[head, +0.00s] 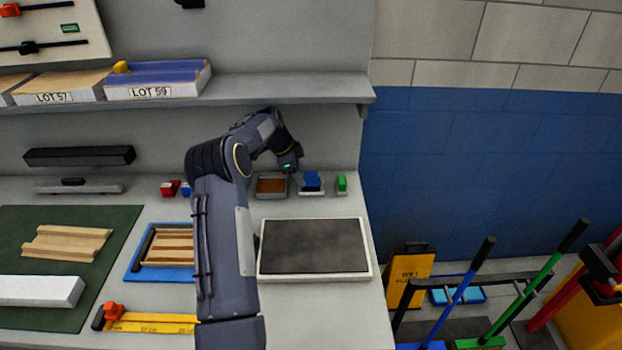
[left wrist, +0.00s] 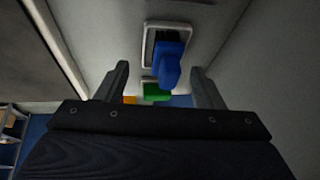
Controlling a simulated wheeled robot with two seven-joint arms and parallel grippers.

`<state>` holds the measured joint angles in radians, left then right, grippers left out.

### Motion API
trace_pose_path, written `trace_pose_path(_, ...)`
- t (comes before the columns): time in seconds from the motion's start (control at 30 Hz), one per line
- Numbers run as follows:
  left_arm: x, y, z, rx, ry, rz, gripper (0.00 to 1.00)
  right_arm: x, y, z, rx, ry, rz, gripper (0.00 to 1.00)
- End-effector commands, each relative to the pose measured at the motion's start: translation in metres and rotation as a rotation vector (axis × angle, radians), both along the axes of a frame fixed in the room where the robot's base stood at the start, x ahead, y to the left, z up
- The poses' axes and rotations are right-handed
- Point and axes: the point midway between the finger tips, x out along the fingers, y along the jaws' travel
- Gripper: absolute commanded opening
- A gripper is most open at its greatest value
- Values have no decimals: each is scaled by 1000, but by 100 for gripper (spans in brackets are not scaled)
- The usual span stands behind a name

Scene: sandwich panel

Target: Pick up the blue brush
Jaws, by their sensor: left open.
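The blue brush (head: 312,179) sits in a small white-rimmed tray (head: 311,193) at the back right of the bench, under the shelf. My left gripper (head: 297,181) is just left of it at the back of the bench. In the left wrist view the open fingers (left wrist: 160,75) stand apart on either side, with the brush (left wrist: 169,62) beyond and between them, nothing held. Contact with the brush is not visible. My right gripper is not in view.
A brown-filled tray (head: 271,186) is left of the brush, and a green item (head: 341,184) is right of it. A dark panel with a pale rim (head: 315,246) lies in front. The shelf (head: 290,86) overhangs behind. The bench ends at the right.

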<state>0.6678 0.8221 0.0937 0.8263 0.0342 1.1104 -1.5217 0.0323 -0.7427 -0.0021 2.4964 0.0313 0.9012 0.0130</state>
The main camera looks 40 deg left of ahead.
Motion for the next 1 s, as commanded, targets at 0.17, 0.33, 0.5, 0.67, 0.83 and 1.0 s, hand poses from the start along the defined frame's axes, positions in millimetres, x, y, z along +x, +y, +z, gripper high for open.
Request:
trace_pose_path(0.17, 16, -8, 1, 0, 1, 1, 62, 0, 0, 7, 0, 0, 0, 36)
trace_pose_path(0.33, 29, -16, 1, 0, 0, -2, 62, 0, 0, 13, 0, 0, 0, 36)
trace_pose_path(0.5, 37, -20, -27, -1, 3, 0, 62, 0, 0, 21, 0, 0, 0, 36)
trace_pose_path(0.67, 43, -22, -43, 0, 1, 1, 62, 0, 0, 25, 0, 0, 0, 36)
trace_pose_path(0.83, 44, -22, -46, 1, -1, 2, 62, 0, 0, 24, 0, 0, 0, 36)
trace_pose_path(1.0, 44, -22, -46, 0, -1, 1, 51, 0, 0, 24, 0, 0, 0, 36)
